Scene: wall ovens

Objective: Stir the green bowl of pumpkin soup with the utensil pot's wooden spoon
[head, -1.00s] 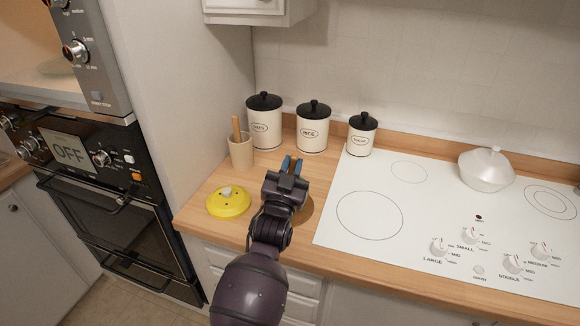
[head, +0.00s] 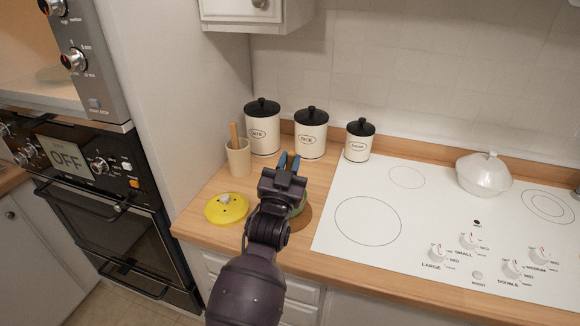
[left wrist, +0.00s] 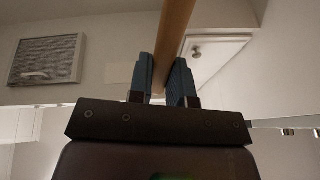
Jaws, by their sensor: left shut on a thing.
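My left gripper (head: 289,163) is above the counter, in front of the canisters. It is shut on a wooden handle, likely the wooden spoon (left wrist: 176,30), which shows between the fingers in the left wrist view; its far end is out of view there. The green bowl (head: 300,208) is mostly hidden behind my left arm; only a bit of its right side shows, so the soup cannot be seen. The utensil pot (head: 239,158) stands left of the gripper, with a wooden utensil (head: 234,135) still in it. My right gripper is not in view.
A yellow lid (head: 226,208) lies on the counter (head: 205,193) left of my arm. Three cream canisters (head: 311,134) with black lids stand at the back. The white cooktop (head: 367,219), with a white covered pot (head: 483,175), is to the right. Ovens (head: 105,205) are at left.

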